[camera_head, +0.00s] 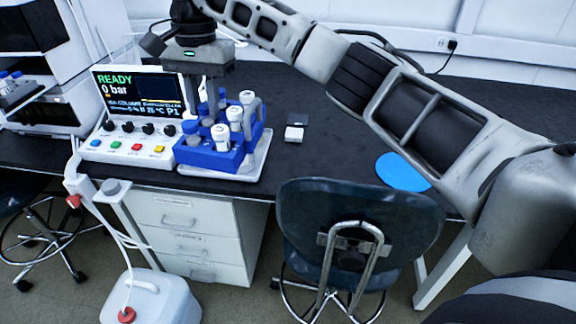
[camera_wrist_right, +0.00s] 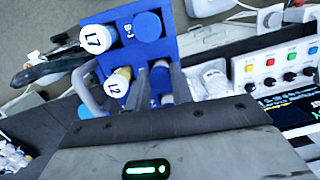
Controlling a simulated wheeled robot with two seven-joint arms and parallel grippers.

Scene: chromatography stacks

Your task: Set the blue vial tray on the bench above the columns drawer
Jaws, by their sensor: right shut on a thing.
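The blue vial tray (camera_head: 207,160) is at the left of the black bench in the head view, beside the white READY control box. It holds several vials with white and blue caps. My left gripper is out of view.
The control box (camera_head: 135,115) stands close to the tray's left. A small white-and-black block (camera_head: 295,128) and a blue disc (camera_head: 402,172) lie to the right, with clear bench between them. A dark chair (camera_head: 355,225) stands in front, and a white jug (camera_head: 150,297) is on the floor.

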